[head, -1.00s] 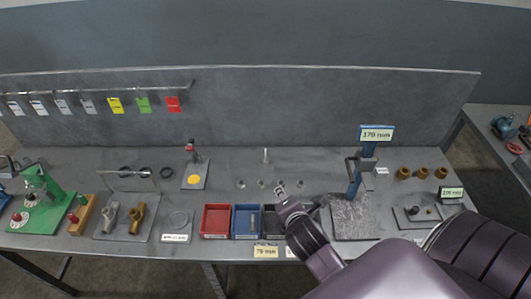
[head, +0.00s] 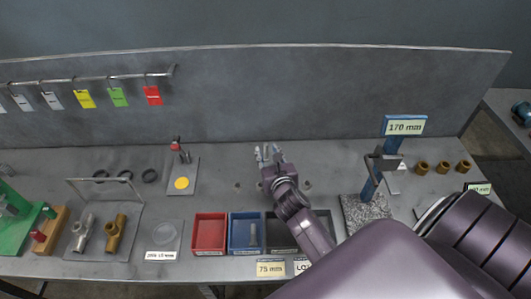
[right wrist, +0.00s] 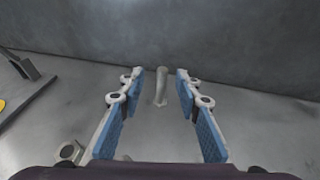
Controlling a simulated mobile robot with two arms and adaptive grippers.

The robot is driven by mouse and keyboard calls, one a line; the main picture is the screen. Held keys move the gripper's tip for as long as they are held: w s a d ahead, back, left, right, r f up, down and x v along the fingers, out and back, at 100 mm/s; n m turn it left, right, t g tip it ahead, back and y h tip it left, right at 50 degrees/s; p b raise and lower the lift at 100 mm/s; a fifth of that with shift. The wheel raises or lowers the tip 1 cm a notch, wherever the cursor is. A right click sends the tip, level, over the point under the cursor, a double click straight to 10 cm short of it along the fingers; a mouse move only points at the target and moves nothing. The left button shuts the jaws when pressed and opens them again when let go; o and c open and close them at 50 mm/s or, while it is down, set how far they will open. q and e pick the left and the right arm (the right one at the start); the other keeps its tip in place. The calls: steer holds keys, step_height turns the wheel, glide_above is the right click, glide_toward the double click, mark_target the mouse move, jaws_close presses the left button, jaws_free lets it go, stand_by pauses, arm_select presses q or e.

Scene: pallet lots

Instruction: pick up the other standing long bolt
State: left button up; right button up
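A standing long bolt (right wrist: 161,88), grey and upright with its wider end on the bench, shows in the right wrist view between my finger pads, with a gap on both sides. My right gripper (right wrist: 160,82) is open, its blue pads apart and empty. In the head view, my right gripper (head: 268,154) is at the back of the bench, and its fingers mostly hide the bolt. A grey long piece, which looks like a bolt, stands or leans in the blue bin (head: 246,247). My left gripper is not in view.
Several short hex pieces, one a nut (right wrist: 70,152), stand around my right gripper. A red bin (head: 209,234) and a dark bin (head: 283,243) flank the blue bin. A gauge stand with a 170 mm sign (head: 405,125) is at right. The back panel (head: 320,95) rises behind the bolt.

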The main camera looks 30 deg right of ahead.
mark_target(266, 147)
steer(key=x, duration=0.2)
steer(key=shift+w+d+f, duration=0.15)
steer(key=shift+w+d, duration=0.1)
steer(key=shift+w+d+f, duration=0.2)
steer(key=shift+w, duration=0.5)
steer(key=shift+f, duration=0.1)
steer(key=shift+d, duration=0.1)
steer(key=shift+c, duration=0.9)
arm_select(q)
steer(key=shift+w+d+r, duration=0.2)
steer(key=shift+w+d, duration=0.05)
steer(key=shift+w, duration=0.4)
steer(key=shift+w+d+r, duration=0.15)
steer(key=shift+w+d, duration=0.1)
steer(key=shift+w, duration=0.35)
arm_select(e)
jaws_close()
